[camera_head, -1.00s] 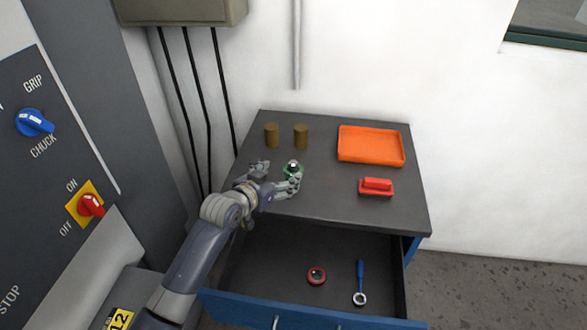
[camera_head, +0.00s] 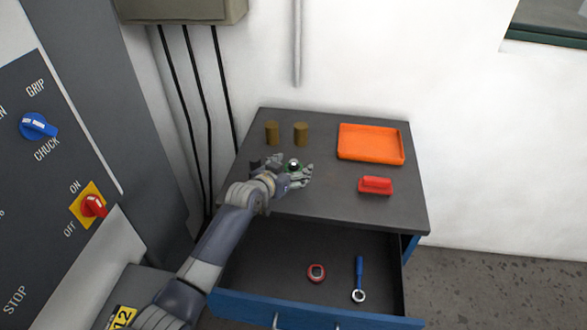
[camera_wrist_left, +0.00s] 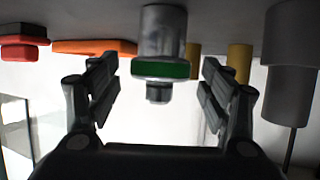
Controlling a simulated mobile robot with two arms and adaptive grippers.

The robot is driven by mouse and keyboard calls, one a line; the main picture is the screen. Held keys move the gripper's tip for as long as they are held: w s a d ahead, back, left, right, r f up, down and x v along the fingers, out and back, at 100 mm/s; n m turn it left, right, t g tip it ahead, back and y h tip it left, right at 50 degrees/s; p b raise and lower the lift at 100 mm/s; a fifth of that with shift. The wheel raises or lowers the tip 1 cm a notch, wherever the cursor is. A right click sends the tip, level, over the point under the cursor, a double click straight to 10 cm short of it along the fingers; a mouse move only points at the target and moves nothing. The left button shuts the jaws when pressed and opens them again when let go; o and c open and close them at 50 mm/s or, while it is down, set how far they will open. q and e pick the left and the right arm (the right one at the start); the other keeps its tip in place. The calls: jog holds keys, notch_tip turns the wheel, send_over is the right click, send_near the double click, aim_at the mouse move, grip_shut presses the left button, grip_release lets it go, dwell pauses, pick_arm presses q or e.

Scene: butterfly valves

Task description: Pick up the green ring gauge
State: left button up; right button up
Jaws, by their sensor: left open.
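The green ring gauge (camera_head: 294,169) is on the grey cabinet top, left of centre, and is partly hidden by my left gripper. In the left wrist view it shows as a green band (camera_wrist_left: 160,69) around a grey metal cylinder, with the cabinet top at the upper edge of the picture. My left gripper (camera_head: 290,167) is open, with one finger on each side of the gauge. In the wrist view a gap shows between the gauge and each finger (camera_wrist_left: 158,80). My right gripper is not in view.
Two brass cylinders (camera_head: 301,134) stand behind the gauge. An orange tray (camera_head: 371,157) and a red block-like object (camera_head: 376,185) lie to the right. A control panel (camera_head: 40,190) stands at left.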

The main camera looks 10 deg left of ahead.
pick_arm(q)
jog(key=c, duration=1.4)
jog(key=shift+r, duration=0.1)
jog(key=shift+c, duration=0.5)
